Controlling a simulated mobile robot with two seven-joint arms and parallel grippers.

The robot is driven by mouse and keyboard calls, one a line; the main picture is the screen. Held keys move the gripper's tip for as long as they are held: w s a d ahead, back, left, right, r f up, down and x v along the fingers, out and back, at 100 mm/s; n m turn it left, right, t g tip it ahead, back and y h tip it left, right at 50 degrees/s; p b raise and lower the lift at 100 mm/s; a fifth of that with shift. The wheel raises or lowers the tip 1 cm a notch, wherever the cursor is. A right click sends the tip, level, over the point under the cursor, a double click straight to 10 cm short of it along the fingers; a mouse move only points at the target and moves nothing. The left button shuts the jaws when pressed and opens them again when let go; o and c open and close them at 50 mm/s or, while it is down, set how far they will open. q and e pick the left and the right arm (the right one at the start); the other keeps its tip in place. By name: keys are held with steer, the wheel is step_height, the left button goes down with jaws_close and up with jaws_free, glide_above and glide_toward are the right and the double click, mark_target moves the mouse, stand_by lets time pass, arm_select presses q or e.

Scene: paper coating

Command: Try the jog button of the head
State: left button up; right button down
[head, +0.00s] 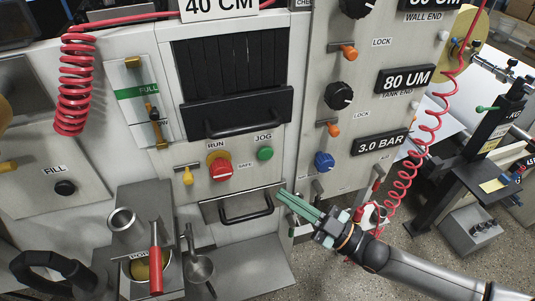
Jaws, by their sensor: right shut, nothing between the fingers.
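The green jog button (265,154) sits on the pale panel under the label JOG, right of the red RUN knob (221,170). My right gripper (283,194) comes in from the lower right, with its green fingers together and nothing between them. Its tips are below and slightly right of the jog button in the picture, apart from it, near the right end of the lower drawer handle (246,211). My left gripper is not in view.
A dark handle (235,124) juts out above the buttons. A red coiled hose (404,170) hangs at right near my arm.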

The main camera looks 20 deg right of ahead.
mark_target(265, 152)
arm_select(q)
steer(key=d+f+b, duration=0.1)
steer(key=b, duration=0.1)
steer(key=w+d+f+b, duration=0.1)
steer(key=b, duration=0.2)
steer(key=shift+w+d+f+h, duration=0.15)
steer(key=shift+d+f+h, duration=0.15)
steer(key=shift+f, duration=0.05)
arm_select(e)
steer(key=w, duration=0.8)
steer(key=shift+w, duration=0.4)
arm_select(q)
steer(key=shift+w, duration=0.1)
arm_select(e)
steer(key=shift+a, duration=0.1)
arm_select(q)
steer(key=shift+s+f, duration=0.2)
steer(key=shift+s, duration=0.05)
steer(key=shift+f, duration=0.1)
arm_select(e)
steer(key=shift+w, duration=0.15)
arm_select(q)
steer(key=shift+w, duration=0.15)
arm_select(e)
steer(key=shift+w, duration=0.3)
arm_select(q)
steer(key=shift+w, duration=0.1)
